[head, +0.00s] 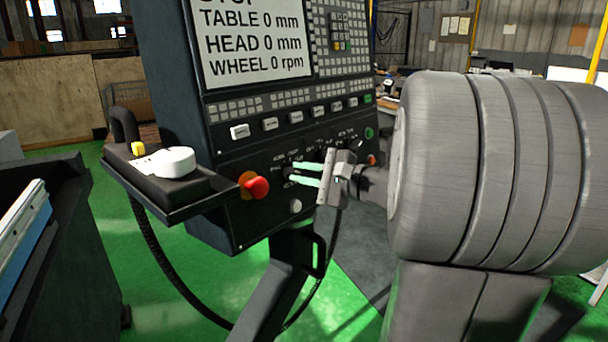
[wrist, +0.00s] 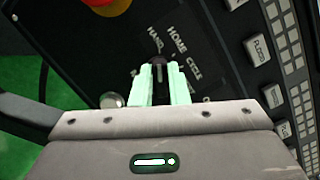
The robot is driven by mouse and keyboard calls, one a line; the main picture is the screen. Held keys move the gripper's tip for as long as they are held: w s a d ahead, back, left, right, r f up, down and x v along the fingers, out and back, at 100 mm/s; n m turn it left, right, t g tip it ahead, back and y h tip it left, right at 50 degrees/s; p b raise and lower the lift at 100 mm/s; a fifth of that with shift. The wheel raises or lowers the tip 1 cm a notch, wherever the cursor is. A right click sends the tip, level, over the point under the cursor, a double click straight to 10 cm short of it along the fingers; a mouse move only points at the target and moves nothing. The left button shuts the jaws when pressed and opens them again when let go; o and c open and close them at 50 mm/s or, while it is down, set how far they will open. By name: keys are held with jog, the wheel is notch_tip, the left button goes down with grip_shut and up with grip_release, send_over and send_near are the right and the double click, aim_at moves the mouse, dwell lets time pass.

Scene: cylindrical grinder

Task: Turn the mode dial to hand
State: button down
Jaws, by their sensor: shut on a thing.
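The mode dial (wrist: 158,72) is a small dark knob on the control panel, seen between my fingertips in the wrist view. The labels HAND, HOME and CYCLE are printed around it. The visible end of the knob points up in that view, roughly toward HAND, but its exact setting is hard to tell. My gripper (wrist: 157,84) has two pale green fingers shut on the dial, one on each side. In the head view my gripper (head: 290,175) reaches the panel from the right, and the fingertips largely hide the dial.
A red emergency stop (head: 257,187) sits just left of my fingers. The control panel's screen (head: 252,40) reads TABLE, HEAD and WHEEL values. Rows of buttons lie above my fingers.

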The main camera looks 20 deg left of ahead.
jog(key=c, duration=1.4)
grip_release()
jog(key=s+d+r, duration=0.1)
jog(key=s+d, duration=0.1)
jog(key=d, duration=1.1)
jog(key=shift+d+b, duration=0.35)
jog(key=a, duration=0.4)
jog(key=w+a, duration=0.1)
jog(key=a, duration=0.4)
jog(key=w+a+f, duration=0.1)
jog(key=a, duration=0.3)
jog(key=shift+a+p, duration=0.35)
jog(key=shift+d, duration=0.1)
